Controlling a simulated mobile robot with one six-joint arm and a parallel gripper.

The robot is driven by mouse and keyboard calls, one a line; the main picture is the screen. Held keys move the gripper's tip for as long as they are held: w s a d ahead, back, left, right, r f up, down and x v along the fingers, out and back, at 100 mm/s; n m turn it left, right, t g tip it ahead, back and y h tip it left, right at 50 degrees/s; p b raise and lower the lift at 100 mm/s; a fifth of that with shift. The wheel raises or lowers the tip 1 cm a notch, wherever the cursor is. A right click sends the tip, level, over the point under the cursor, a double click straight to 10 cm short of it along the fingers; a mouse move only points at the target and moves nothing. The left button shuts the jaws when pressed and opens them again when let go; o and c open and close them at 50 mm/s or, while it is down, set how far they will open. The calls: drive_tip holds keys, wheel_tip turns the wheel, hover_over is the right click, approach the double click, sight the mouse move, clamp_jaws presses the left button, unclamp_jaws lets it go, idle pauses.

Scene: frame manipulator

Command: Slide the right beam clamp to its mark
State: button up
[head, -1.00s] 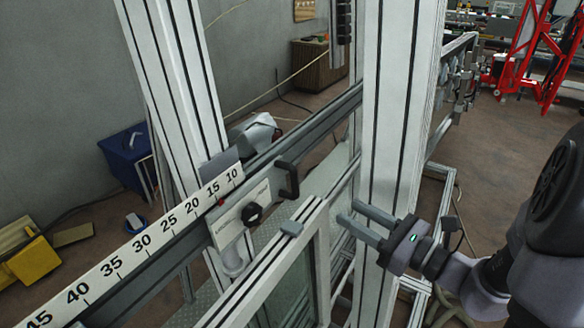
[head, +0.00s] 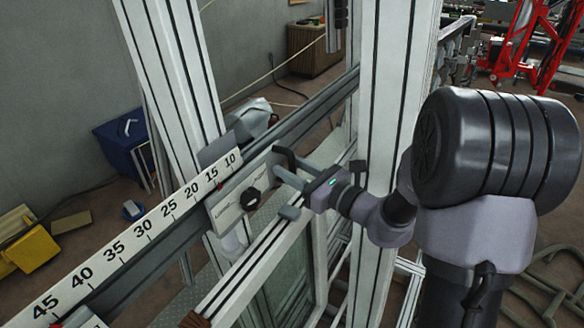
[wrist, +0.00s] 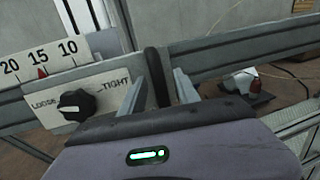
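The right beam clamp (head: 229,207) is a pale plate on the dark beam (head: 180,240), with a black knob (head: 250,199) and a black handle (head: 283,158) at its right end. In the wrist view the plate (wrist: 95,88) reads LOOSE and TIGHT; I cannot tell the knob's exact setting. Its red pointer (wrist: 42,72) sits under about 15 on the number scale (wrist: 52,55). My gripper (head: 289,194) is open at the handle. In the wrist view the handle (wrist: 155,72) stands between its two fingers (wrist: 158,90), seemingly untouched. No separate target mark is discernible.
Another pale clamp plate (head: 88,321) shows at the lower left edge. A white upright post (head: 392,110) stands right of my gripper, and a lower rail (head: 245,272) runs in front of the beam. Another post (head: 180,70) stands behind the scale.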

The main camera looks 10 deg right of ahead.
clamp_jaws()
idle(1.3)
